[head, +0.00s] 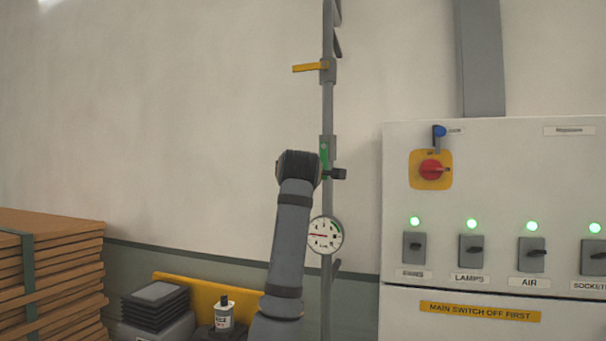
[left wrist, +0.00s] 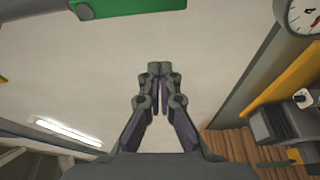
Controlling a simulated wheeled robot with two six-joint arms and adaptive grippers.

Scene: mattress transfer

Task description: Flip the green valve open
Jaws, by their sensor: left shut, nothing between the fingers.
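The green valve (head: 324,154) sits on the grey vertical pipe in the head view, partly behind my left wrist. Its green handle looks in line with the pipe. In the left wrist view the green handle (left wrist: 140,9) crosses the top edge, with only part of it in frame. My left gripper (left wrist: 160,69) is shut and empty, its fingertips below the handle in that picture and apart from it. In the head view my left wrist hides its fingers. My right gripper is not in view.
A yellow-handled valve (head: 311,68) is higher on the pipe, and a round gauge (head: 325,235) is below. A white switch panel (head: 400,150) stands to the right. Stacked boards (head: 50,270) and a bottle (head: 224,314) are at the lower left. The wall left of the pipe is clear.

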